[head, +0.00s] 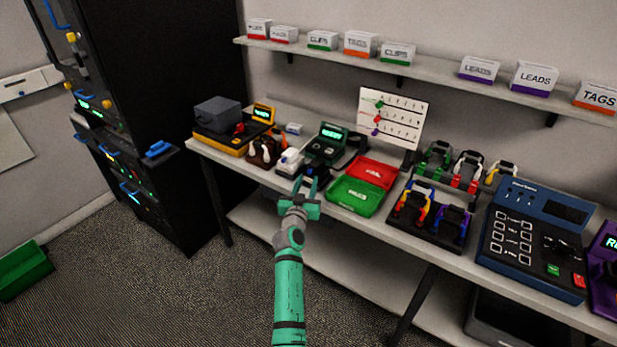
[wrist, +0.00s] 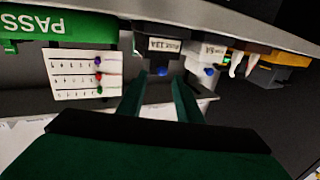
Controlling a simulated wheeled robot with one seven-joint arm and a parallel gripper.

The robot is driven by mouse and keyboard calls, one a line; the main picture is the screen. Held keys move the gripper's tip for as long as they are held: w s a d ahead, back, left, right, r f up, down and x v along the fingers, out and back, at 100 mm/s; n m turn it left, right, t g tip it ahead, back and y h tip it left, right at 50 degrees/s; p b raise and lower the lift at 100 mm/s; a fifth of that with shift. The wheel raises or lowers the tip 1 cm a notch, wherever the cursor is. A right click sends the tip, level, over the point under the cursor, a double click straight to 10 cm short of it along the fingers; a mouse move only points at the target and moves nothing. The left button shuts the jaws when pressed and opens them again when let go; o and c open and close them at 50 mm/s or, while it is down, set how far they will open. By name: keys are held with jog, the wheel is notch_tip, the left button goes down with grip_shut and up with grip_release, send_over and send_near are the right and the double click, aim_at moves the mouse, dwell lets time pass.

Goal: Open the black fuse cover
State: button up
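The black fuse cover (wrist: 165,42) shows in the wrist view as a dark block with a pale label that seems to read "FUSE 13A" and a blue knob on it. In the head view, a black unit (head: 320,166) at the table's front edge, just beyond my gripper, appears to be the same thing, partly hidden by the fingers. My gripper (head: 305,184) is open and empty. In the wrist view its two green fingers (wrist: 157,82) stand apart, with the blue knob ahead between their tips. No contact shows. The cover looks closed, though its hinge is hidden.
A white unit (head: 290,160) with a similar blue knob stands beside the black one. A red tray (head: 372,170) and green tray (head: 353,195) lie to the right. A tester with a green display (head: 330,134) stands behind. The table's front edge is close to my gripper.

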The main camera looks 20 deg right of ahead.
aim_at(309, 172)
jog(key=shift+a+x, duration=0.25)
jog(key=shift+x, duration=1.55)
jog(key=shift+w, duration=0.1)
grip_shut()
